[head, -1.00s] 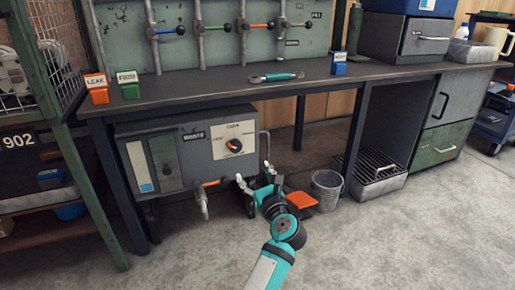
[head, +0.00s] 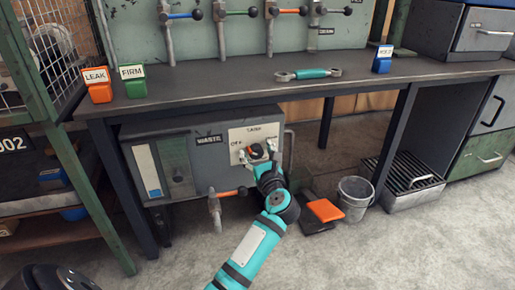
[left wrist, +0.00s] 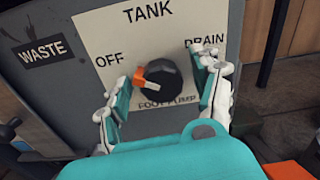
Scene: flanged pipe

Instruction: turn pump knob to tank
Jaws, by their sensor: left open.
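The pump knob (head: 254,151) is round and black with an orange pointer, on a pale label plate (left wrist: 105,48) under the bench. In the left wrist view the knob (left wrist: 168,82) has its orange pointer end toward the left, near OFF. TANK is printed above it, DRAIN to the right and FOOT PUMP below. My left gripper (head: 258,158) is open in front of the plate. In the left wrist view its fingers (left wrist: 152,66) stand on either side of the knob, with visible gaps. My right gripper is not in view.
A valve with an orange handle (head: 229,193) sticks out below the panel, left of my arm. An orange pedal (head: 325,210) and a grey bucket (head: 355,197) stand on the floor to the right. The bench top (head: 220,88) overhangs the panel.

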